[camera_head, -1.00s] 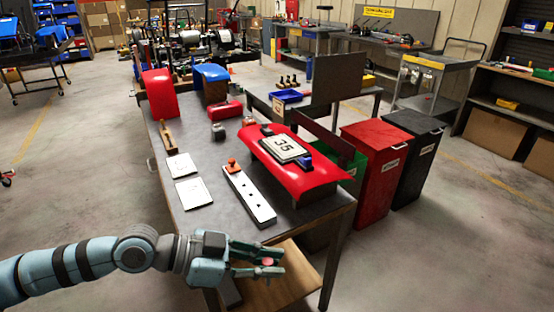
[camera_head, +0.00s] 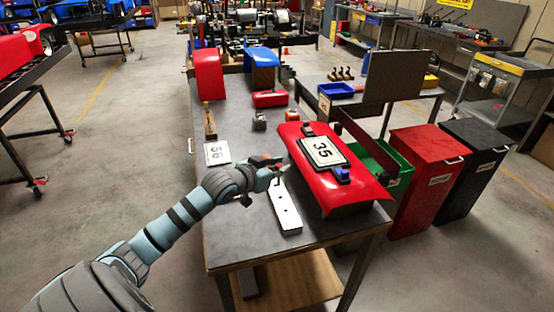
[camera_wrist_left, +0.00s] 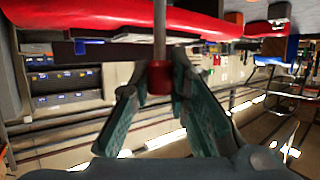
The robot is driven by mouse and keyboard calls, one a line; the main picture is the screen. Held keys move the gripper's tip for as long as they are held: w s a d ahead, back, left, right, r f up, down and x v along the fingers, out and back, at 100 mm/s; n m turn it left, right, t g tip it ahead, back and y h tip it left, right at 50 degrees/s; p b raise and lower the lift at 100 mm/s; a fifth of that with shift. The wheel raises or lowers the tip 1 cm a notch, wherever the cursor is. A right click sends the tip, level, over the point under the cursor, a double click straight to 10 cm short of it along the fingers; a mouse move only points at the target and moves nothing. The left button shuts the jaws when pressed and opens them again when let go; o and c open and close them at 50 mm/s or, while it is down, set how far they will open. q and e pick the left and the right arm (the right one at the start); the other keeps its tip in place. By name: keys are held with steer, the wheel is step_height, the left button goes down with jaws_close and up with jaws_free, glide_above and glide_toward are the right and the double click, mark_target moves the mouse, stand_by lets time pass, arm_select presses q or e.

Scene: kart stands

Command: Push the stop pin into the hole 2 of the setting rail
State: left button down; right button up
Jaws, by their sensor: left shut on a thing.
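The white setting rail (camera_head: 289,218) lies on the grey table, partly covered at its far end by my left gripper (camera_head: 275,172). Dark holes show on its top; their numbers are too small to read. In the left wrist view my left gripper (camera_wrist_left: 160,95) is shut on the stop pin (camera_wrist_left: 159,78), with its red part between the fingers and a grey shaft running up the picture. In the head view the gripper is over the rail's far part; whether the pin touches the rail is hidden. An orange knob (camera_head: 264,158) shows beside the gripper. My right gripper is out of view.
A red panel (camera_head: 358,192) with plate 35 (camera_head: 322,151) stands right of the rail. Plate 56 (camera_head: 217,152) lies to the left. The table's front left (camera_head: 240,242) is clear.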

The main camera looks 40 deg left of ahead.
mark_target(280, 164)
arm_select(q)
steer(key=w, duration=0.1)
steer(key=w+a+f+n+y+p, duration=0.1)
steer(key=w+a+f+n+y, duration=0.1)
steer(key=w, duration=0.1)
steer(key=shift+a+f, duration=0.15)
steer(key=shift+a, duration=0.05)
step_height(280, 164, down, 6)
steer(key=b, duration=0.3)
steer(key=shift+w+f, duration=0.2)
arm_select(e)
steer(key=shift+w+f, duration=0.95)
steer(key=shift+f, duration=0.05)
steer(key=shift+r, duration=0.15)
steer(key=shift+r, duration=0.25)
